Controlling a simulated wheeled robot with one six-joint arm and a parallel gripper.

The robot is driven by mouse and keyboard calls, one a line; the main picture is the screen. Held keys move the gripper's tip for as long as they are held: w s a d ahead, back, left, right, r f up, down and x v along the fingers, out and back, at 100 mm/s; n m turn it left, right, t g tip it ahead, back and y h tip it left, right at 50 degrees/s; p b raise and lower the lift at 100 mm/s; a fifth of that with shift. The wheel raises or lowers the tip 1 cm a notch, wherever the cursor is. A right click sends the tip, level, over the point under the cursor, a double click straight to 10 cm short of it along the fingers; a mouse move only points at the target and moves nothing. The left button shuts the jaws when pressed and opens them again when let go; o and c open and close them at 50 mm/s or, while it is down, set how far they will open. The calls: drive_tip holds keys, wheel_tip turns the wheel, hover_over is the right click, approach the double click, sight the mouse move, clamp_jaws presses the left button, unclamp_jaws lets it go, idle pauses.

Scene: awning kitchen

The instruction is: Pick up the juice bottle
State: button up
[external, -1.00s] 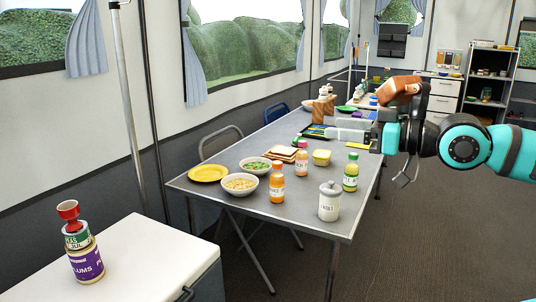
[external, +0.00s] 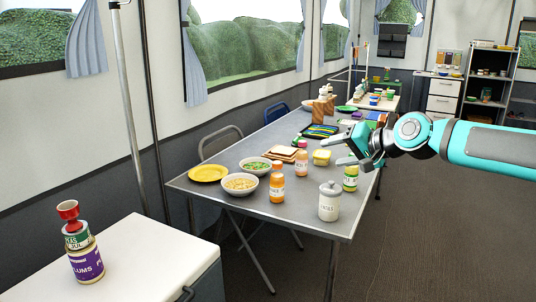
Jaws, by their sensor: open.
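Two orange bottles stand upright on the grey table: a nearer one (external: 277,183) and one a little farther back (external: 301,163). A third bottle with green parts and a pale label (external: 350,182) stands to their right. The labels are too small to tell which is the juice. My gripper (external: 338,150) is open and empty, reaching in from the right with its fingers pointing left.
A white lidded jar (external: 329,203) stands at the table's near right. The table's front left corner is bare.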

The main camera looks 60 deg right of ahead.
drive_tip(key=s+d+f+m+h, duration=0.1)
drive_tip(key=s+d+f+m, duration=0.25)
drive_tip(key=d+m, duration=0.55)
drive_tip(key=s+d+f+m, duration=0.3)
drive_tip(key=s+d+m, duration=0.1)
drive_tip(key=d+m, duration=0.55)
drive_tip(key=s+d+f+m+h, duration=0.1)
drive_tip(key=s+d+f+m, duration=0.25)
drive_tip(key=d+m, duration=0.55)
hover_over(351, 172)
drive_tip(key=d, duration=0.3)
drive_tip(key=shift+n, duration=0.45)
drive_tip(key=shift+w+a+f, duration=0.1)
drive_tip(key=shift+f, duration=1.2)
drive_tip(key=shift+w+a+f, duration=0.1)
drive_tip(key=shift+f, duration=1.2)
clamp_jaws()
